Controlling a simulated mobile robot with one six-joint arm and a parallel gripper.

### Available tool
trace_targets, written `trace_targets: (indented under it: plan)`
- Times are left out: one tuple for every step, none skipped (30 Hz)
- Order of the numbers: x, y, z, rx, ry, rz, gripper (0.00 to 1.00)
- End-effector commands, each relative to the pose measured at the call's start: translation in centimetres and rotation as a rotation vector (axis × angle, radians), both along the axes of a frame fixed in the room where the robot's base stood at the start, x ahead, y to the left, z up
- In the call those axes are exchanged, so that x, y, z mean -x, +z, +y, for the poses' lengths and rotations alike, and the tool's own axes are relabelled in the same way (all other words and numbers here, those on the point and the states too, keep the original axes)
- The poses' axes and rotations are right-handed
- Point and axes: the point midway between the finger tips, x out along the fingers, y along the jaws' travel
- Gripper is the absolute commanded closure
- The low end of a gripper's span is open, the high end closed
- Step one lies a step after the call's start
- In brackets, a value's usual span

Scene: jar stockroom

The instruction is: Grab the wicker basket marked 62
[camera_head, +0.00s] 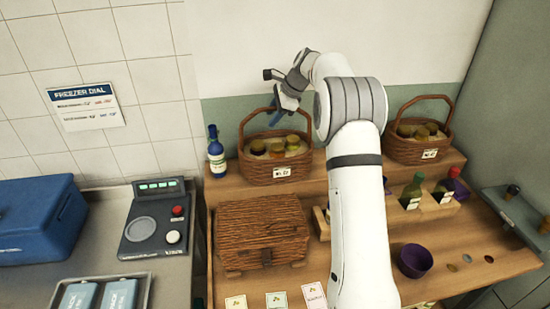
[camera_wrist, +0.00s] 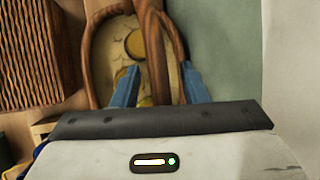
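Two wicker baskets with arched handles and small white labels stand on the upper wooden shelf, a left basket (camera_head: 262,172) and a right basket (camera_head: 405,151). Both hold several jars with yellowish or brown lids. The label numbers are too small to read surely. My gripper (camera_head: 283,112) is at the top of the left basket's handle. In the wrist view, my gripper (camera_wrist: 159,85) has its two blue fingers apart, with a brown handle (camera_wrist: 153,45) running between them. A gap shows on both sides of the handle. My arm hides part of the shelf between the baskets.
A lidded woven chest (camera_head: 262,235) stands in front of the left basket. A dark blue bottle (camera_head: 215,152) is close on that basket's left. Right of my arm are a green bottle (camera_head: 413,187) and a purple bowl (camera_head: 415,260). A wall is behind the shelf.

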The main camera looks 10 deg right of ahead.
Motion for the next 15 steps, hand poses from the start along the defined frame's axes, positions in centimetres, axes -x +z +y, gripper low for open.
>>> trace_targets:
  plan:
    - [0.00, -0.03, -0.02, 0.000, 0.000, 0.000, 0.60]
    - [0.00, -0.07, -0.02, 0.000, 0.000, 0.000, 0.60]
    - [0.00, -0.08, -0.03, 0.000, 0.000, 0.000, 0.60]
    - [0.00, -0.10, -0.03, 0.000, -0.001, 0.000, 0.60]
    - [0.00, -0.10, -0.03, 0.000, -0.001, 0.000, 0.60]
    - [0.00, -0.10, -0.04, 0.000, -0.001, 0.000, 0.60]
    - [0.00, -0.10, -0.04, 0.000, -0.001, 0.000, 0.60]
    - [0.00, -0.11, -0.05, 0.000, -0.001, 0.000, 0.60]
    - [0.00, -0.11, -0.05, 0.000, -0.001, 0.000, 0.60]
    - [0.00, -0.11, -0.05, 0.000, -0.001, 0.000, 0.62]
    - [0.01, -0.11, -0.05, 0.000, -0.001, 0.000, 0.64]
    - [0.01, -0.11, -0.06, 0.000, -0.001, 0.000, 0.67]
    - [0.01, -0.11, -0.06, 0.000, -0.001, 0.000, 0.70]
    - [0.01, -0.11, -0.06, 0.000, -0.001, 0.000, 0.72]
    - [0.01, -0.11, -0.06, 0.000, -0.001, 0.000, 0.76]
